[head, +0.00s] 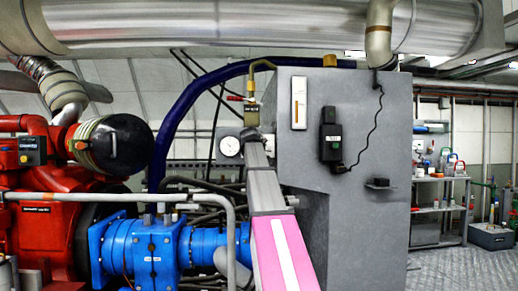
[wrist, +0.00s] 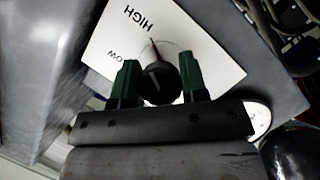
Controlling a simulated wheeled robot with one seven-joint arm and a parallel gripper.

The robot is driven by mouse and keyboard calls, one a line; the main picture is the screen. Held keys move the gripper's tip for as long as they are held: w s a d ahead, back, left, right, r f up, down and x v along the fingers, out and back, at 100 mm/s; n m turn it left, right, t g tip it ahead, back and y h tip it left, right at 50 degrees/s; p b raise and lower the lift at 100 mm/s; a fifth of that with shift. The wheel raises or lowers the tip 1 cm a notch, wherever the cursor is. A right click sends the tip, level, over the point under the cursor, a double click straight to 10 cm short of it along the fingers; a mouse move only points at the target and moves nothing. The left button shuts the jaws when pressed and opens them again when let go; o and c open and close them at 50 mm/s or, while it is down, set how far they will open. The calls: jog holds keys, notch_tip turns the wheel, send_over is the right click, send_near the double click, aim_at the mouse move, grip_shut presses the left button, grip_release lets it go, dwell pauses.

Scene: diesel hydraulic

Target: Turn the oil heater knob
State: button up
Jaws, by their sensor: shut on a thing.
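The oil heater knob (wrist: 158,82) is round and black in the wrist view. It sits on a white plate (wrist: 205,35) marked HIGH and LOW, and its tip points towards the HIGH side of the plate. My gripper (wrist: 160,80) has green fingertips on either side of the knob and is shut on it. In the head view my arm reaches up to the left edge of the grey cabinet (head: 370,230), beside a round white gauge (head: 229,147). The knob and my fingertips are hidden there.
A red-handled valve (head: 245,99) is just above the end of my arm. A black box with a coiled cord (head: 331,135) hangs on the cabinet front. Blue machinery (head: 150,250) and a metal rail (head: 120,197) stand at the lower left. Open floor (head: 460,270) lies at the right.

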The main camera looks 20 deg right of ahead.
jog(key=o, duration=0.9)
jog(key=shift+s, duration=0.15)
jog(key=v, duration=1)
jog(key=shift+s+a, duration=0.15)
jog(key=shift+s, duration=0.1)
